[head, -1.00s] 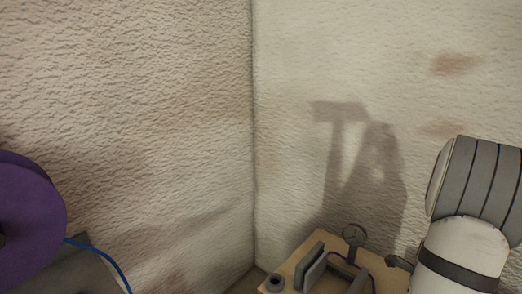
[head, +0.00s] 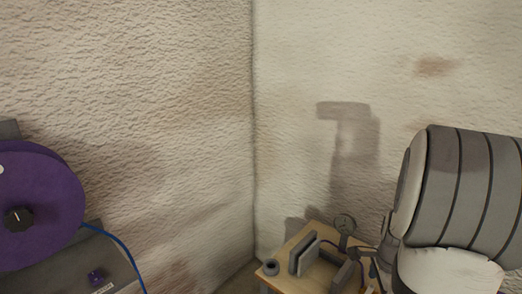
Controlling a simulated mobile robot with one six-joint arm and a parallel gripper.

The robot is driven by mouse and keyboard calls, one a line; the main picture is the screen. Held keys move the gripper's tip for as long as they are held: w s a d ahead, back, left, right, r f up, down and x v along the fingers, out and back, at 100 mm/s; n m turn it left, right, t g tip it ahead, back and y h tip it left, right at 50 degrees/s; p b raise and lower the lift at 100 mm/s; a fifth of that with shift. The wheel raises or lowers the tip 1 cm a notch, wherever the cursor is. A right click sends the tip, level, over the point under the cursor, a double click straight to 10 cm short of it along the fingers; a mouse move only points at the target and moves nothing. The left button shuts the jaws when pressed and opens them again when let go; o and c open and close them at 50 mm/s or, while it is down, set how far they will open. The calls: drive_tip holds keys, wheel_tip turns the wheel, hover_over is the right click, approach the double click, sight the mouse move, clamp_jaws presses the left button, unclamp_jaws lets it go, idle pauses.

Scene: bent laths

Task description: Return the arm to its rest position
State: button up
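My arm (head: 455,190) shows at the right edge of the head view as a thick grey and white link with dark bands. It stands in front of the right part of a small wooden table (head: 273,250). My gripper is not in view, so whether it is open or shut does not show.
The table by the room's corner bears grey upright plates (head: 304,253), a small ring (head: 270,267) and a round-headed part (head: 344,224). At left, a purple disc (head: 50,190) with a black knob (head: 19,219) stands by a grey surface (head: 110,262) and a blue cable (head: 117,243).

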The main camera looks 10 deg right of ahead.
drive_tip(key=a+r+n+t+p, duration=0.1)
drive_tip(key=a+r+n+p, duration=0.2)
drive_tip(key=a+r+n, duration=0.8)
drive_tip(key=w+a, duration=0.1)
drive_tip(key=a, duration=0.3)
drive_tip(key=s+a+r+n, duration=0.1)
drive_tip(key=a+n, duration=0.2)
drive_tip(key=s+a+r+n+p, duration=0.1)
drive_tip(key=s+a+r+n, duration=0.1)
drive_tip(key=a+n, duration=0.2)
drive_tip(key=s+a+r+n+t+p, duration=0.1)
drive_tip(key=s+a+r+n, duration=0.1)
drive_tip(key=a+n, duration=0.1)
drive_tip(key=shift+s+a+r+n+y, duration=0.15)
drive_tip(key=shift+s+r+n+y, duration=0.1)
drive_tip(key=shift+n+y, duration=0.05)
drive_tip(key=shift+c, duration=0.2)
